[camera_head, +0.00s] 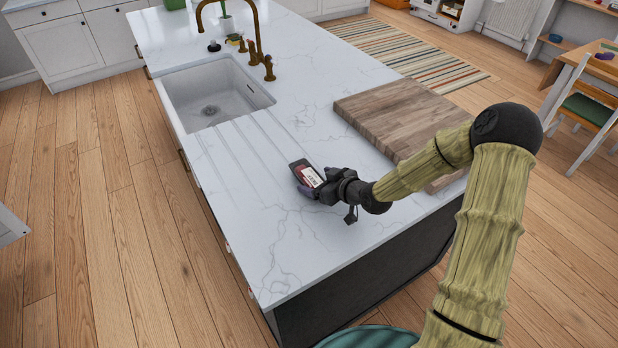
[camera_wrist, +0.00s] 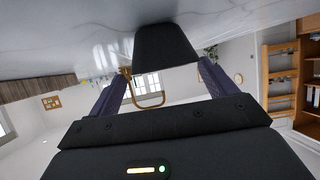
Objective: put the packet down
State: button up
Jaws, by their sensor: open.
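The packet (camera_head: 307,174) is small and dark, with a white and red label on the face seen in the head view. It is at the worktop of the island, beside the sink's drain grooves. I cannot tell if it rests fully on the surface. In the wrist view the packet (camera_wrist: 165,50) is a dark block against the marble, with one finger at each side. My gripper (camera_head: 314,186) is open around the near end of the packet. Small gaps seem to show between fingers and packet.
The white marble worktop (camera_head: 290,240) is clear in front of and left of the packet. A wooden board (camera_head: 400,115) lies to the right, near my arm. A sink (camera_head: 212,95) with a brass tap (camera_head: 258,40) is at the back left.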

aim_at(313, 180)
jog(key=shift+x, duration=1.2)
jog(key=shift+c, duration=0.4)
jog(key=c, duration=1.3)
jog(key=shift+r, duration=0.1)
notch_tip(313, 180, up, 10)
jog(key=shift+b, duration=0.45)
